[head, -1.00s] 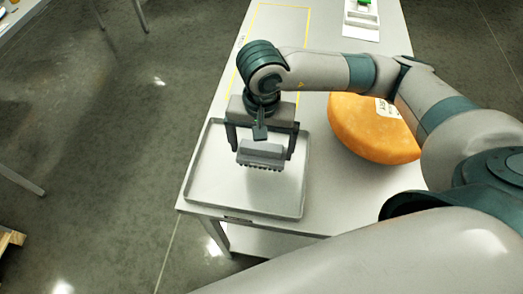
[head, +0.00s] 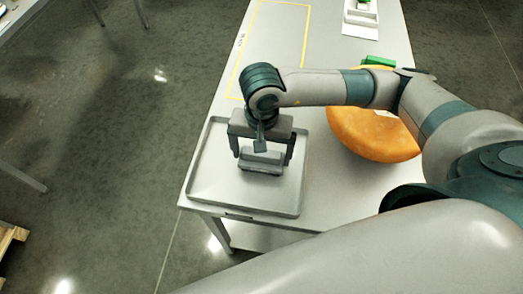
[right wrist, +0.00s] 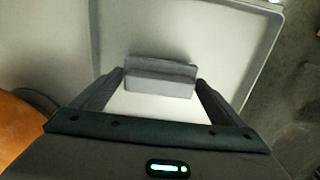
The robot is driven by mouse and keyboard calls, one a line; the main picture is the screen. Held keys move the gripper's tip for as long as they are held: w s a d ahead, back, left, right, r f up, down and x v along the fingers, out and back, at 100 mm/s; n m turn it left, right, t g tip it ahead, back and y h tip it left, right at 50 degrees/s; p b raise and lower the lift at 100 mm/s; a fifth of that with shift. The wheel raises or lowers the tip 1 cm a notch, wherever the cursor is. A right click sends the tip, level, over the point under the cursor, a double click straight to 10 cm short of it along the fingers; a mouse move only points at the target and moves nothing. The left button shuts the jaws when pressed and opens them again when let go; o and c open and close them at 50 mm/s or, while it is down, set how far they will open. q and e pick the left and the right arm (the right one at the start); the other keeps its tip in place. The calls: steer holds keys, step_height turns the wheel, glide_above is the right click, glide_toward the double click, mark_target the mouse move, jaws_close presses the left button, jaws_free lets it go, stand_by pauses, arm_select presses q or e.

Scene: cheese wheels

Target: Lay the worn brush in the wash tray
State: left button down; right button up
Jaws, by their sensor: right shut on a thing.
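The worn brush (head: 261,163) is a grey block, held flat between the fingertips of my right gripper (head: 263,155). It is low over the front middle of the wash tray (head: 205,178), a shallow grey tray with a raised rim. Its bristles are barely visible, and I cannot tell whether they touch the tray floor. In the right wrist view the brush (right wrist: 160,78) lies between the fingers, with the pale tray floor (right wrist: 215,35) around it. My left gripper is out of view.
An orange cheese wheel (head: 370,135) stands on the table right of the tray, partly under my right arm. A green object (head: 379,62) shows behind it. A white holder (head: 360,18) is at the far end. A yellow outlined area (head: 280,45) is clear.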

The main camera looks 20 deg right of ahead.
steer(key=shift+f, duration=0.15)
steer(key=o, duration=0.6)
steer(key=shift+r, duration=0.2)
steer(key=shift+r+b, duration=1.4)
steer(key=shift+r, duration=4.6)
